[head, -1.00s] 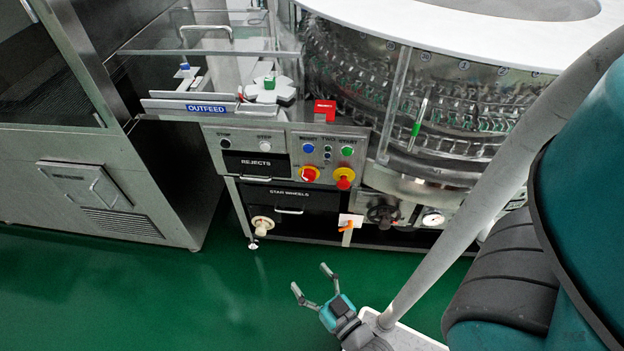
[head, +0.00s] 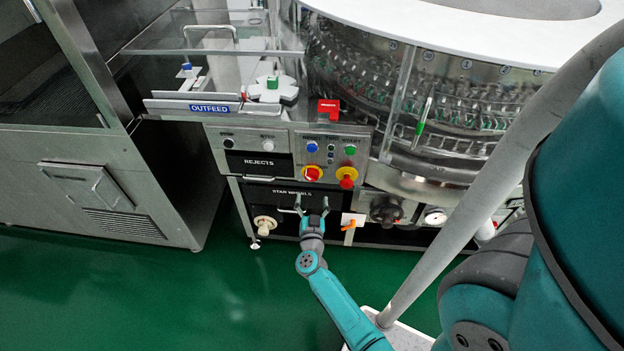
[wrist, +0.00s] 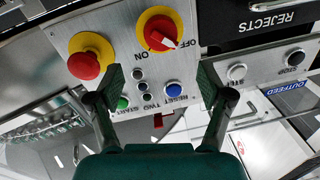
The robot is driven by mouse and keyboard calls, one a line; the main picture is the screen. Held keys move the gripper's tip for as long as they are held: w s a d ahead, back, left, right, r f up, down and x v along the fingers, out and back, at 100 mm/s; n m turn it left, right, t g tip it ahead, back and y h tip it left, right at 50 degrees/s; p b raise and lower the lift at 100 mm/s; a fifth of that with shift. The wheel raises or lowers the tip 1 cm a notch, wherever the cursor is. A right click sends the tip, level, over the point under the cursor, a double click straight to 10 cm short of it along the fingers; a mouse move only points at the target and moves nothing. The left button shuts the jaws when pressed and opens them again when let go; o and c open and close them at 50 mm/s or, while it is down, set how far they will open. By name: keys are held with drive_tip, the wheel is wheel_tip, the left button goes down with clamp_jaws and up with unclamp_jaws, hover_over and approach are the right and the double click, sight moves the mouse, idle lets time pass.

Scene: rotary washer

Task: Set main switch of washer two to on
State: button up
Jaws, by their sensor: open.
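The main switch, a red knob on a yellow plate (head: 312,174), is on the washer's control panel. In the wrist view, upside down, the main switch (wrist: 158,32) has ON and OFF labels. Its white mark points to the lower right there, on the OFF label's side; I cannot tell its exact setting. The panel reads TWO between RESET and START. My gripper (head: 312,203) is open and empty, below the switch in the head view. In the wrist view my gripper (wrist: 160,78) has its fingers spread wide, apart from the switch, which shows beyond and between them.
A red mushroom button on yellow (head: 347,177) is close beside the switch on the right. Blue reset (head: 311,147) and green start (head: 350,150) buttons are above. The STAR WHEELS drawer (head: 285,198) has a protruding handle. Green floor (head: 240,300) is clear in front.

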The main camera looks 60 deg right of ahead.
sight(312, 179)
drive_tip(key=x, duration=0.9)
drive_tip(key=shift+w+d, duration=0.15)
drive_tip(key=shift+d, duration=0.1)
drive_tip(key=shift+c, duration=0.2)
drive_tip(key=c, duration=1.1)
